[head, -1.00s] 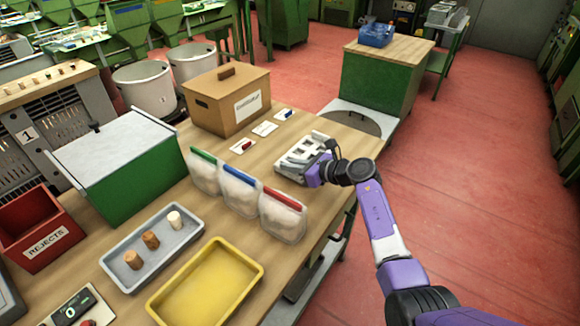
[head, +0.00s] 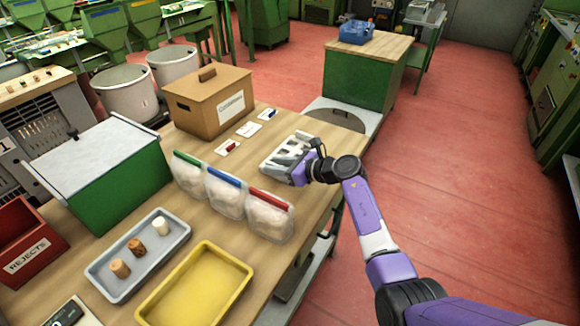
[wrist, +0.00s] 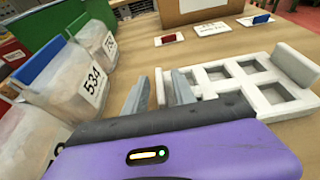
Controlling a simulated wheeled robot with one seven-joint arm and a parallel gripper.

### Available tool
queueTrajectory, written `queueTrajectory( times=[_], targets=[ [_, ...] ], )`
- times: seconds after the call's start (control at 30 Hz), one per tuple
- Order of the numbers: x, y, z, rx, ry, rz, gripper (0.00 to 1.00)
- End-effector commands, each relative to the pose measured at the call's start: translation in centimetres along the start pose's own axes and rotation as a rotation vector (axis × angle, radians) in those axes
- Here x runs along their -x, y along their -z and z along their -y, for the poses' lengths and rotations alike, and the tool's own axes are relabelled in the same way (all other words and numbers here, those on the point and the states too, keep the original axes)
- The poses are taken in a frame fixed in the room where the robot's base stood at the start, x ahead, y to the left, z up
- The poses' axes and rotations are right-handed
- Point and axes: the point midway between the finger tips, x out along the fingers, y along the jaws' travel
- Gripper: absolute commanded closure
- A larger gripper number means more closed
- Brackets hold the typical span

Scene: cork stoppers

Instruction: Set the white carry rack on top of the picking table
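The white carry rack (head: 292,143), with square openings, lies on the wooden table (head: 330,135) near its far right corner. In the wrist view the rack (wrist: 245,75) fills the right side, with a raised bar at its far right end. My gripper (head: 296,172) is low at the rack's near right side. In the wrist view my gripper (wrist: 160,92) has its two grey fingers apart, with a narrow white part of the rack between them. Small gaps seem to show beside that part. The fingertips' contact is partly hidden by my purple gripper body.
Three labelled bags (head: 225,194) stand close left of my gripper. A cardboard box (head: 210,100) and small cards (head: 249,129) lie beyond. A yellow tray (head: 195,290) and grey tray (head: 140,255) are nearer. A green cabinet (head: 365,85) with a blue bin stands behind; red floor is clear at right.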

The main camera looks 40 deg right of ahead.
Motion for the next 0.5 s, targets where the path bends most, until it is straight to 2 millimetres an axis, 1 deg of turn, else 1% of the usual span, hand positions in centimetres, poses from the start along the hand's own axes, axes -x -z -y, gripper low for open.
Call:
queueTrajectory(
  times=[0.17, 0.4, 0.5],
  targets=[
    [3.0, 0.2, 0.1, -0.001, 0.004, 0.0, 0.68],
    [8.0, 0.2, 0.1, -0.002, 0.004, 0.001, 0.68],
    [9.6, 0.2, 0.1, -0.001, 0.003, 0.0, 0.68]
  ],
)
